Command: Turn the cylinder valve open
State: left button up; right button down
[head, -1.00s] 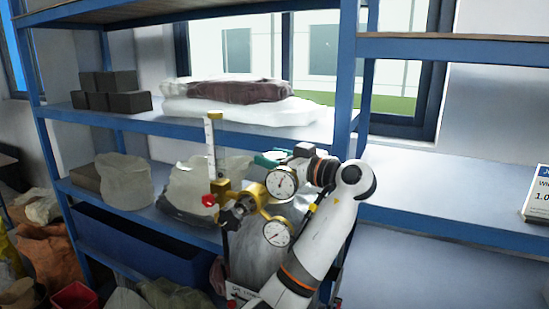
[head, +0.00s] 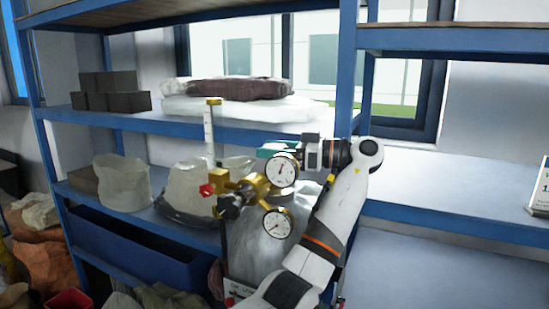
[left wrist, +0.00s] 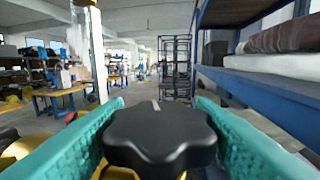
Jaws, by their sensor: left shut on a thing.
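The grey gas cylinder (head: 262,250) stands in front of the shelf, with a brass regulator (head: 247,188) on top. The regulator carries an upper gauge (head: 282,171), a lower gauge (head: 277,224) and a dark knob (head: 231,206). My left gripper (head: 277,151) is at the cylinder top, behind the upper gauge. In the left wrist view its teal fingers (left wrist: 160,135) stand on both sides of a black lobed valve knob (left wrist: 160,140), shut on it. A pale line on the knob points away from the camera. The head view hides this knob. My right gripper is out of view.
A blue shelf (head: 140,123) behind holds dark blocks (head: 108,97), folded sacks and pale bags (head: 122,182). A blue bin (head: 140,245) sits low on it. A clear tube flowmeter (head: 209,135) rises beside the regulator. The right-hand shelf (head: 450,205) is mostly bare.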

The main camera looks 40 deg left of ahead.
pick_arm(q)
jog(key=shift+n+g+h+b, duration=0.3)
jog(key=shift+n+g+h, duration=0.25)
jog(key=shift+g, duration=0.25)
jog(key=shift+n, duration=0.25)
jog(key=o, duration=1)
jog(key=shift+c, duration=0.2)
jog(key=shift+d, duration=0.1)
jog(key=shift+w+d+f+b, duration=0.1)
jog(key=shift+w+d+b, duration=0.1)
jog(key=shift+b, duration=0.1)
jog(key=b+v, duration=0.1)
jog(key=v, duration=0.6)
jog(key=shift+b, duration=0.3)
